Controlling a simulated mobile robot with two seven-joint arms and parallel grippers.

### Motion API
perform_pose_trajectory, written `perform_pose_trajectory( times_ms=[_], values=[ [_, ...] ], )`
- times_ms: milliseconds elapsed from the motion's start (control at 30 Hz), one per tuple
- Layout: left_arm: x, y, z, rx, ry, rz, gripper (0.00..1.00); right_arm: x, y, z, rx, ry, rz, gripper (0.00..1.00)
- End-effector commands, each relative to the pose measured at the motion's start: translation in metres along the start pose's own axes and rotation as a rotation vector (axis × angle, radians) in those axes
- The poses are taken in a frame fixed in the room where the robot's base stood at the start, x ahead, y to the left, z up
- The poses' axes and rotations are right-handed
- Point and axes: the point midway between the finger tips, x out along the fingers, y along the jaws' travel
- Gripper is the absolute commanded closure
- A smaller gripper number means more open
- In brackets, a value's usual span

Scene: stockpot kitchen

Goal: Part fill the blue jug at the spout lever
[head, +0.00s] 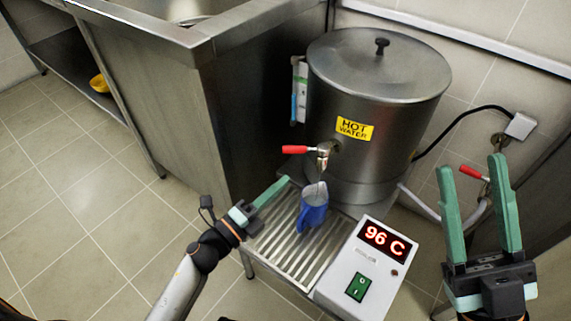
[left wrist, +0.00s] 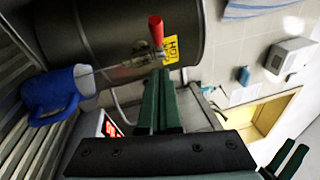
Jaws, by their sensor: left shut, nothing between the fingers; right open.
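The blue jug (head: 313,212) stands upright on the slatted drip tray (head: 272,242), under the spout (head: 323,158) of the steel hot water urn (head: 345,100). A thin pale line, apparently water, runs from the spout to the jug's mouth; the level inside is unclear. The red spout lever (head: 295,150) points left. My left gripper (head: 284,182) is shut and empty, left of the jug and below the lever. In the left wrist view the lever (left wrist: 157,30) lies just beyond my fingertips (left wrist: 160,75), apparently apart. My right gripper (head: 470,166) is open and empty at the right.
A control box (head: 358,278) reading 96 C stands right of the tray. A steel counter (head: 185,100) is at the left. A second red-handled valve (head: 473,173) with a hose is behind my right gripper. The tiled floor (head: 70,220) at left is clear.

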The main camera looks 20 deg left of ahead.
Motion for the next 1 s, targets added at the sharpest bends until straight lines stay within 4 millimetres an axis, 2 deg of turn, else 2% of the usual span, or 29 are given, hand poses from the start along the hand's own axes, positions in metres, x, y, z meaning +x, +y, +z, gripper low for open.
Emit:
perform_pose_trajectory(
  times_ms=[100, 333, 500, 1000],
  values=[
    [0.026, 0.0, 0.0, 0.0, 0.0, -0.003, 1.0, -0.002, -0.001, 0.002, 0.004, -0.001, -0.001, 0.5],
    [0.045, 0.001, 0.022, 0.0, 0.0, 0.0, 1.0, -0.005, -0.003, 0.005, 0.011, -0.003, -0.001, 0.5],
    [0.051, 0.001, 0.028, -0.001, 0.0, 0.001, 1.0, -0.005, -0.003, 0.006, 0.012, -0.005, -0.001, 0.5],
    [0.051, 0.001, 0.031, -0.003, 0.018, -0.001, 1.0, -0.006, -0.004, 0.006, 0.013, -0.004, -0.002, 0.5]
  ],
)
